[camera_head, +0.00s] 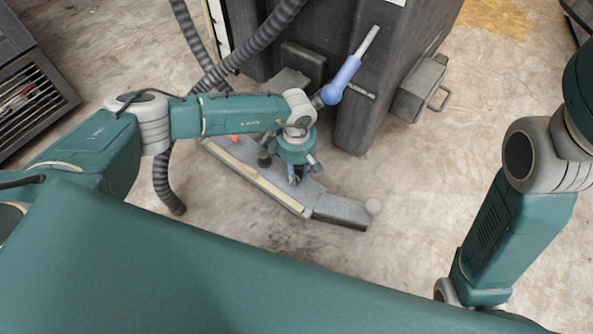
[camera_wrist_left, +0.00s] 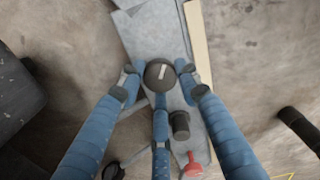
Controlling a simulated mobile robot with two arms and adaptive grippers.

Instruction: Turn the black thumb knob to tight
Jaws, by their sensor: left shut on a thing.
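In the left wrist view, a round black thumb knob (camera_wrist_left: 160,73) with a pale line mark on its top sits on a grey panel (camera_wrist_left: 158,28). The pale mark runs nearly along the picture's vertical. My left gripper (camera_wrist_left: 159,82) has its blue fingers closed around the knob, one on each side and one below it in the picture. In the head view, my left gripper (camera_head: 294,179) points down onto the grey panel, and the knob is hidden there. My right arm shows at the right, but its gripper is out of view.
A second black knob (camera_wrist_left: 180,123) and a red part (camera_wrist_left: 193,166) stand on the panel close to the gripper. A dark cabinet (camera_head: 362,120) with a blue-handled lever (camera_head: 342,78) rises behind. A ribbed hose (camera_head: 163,185) lies left. Open floor (camera_head: 430,190) is at the right.

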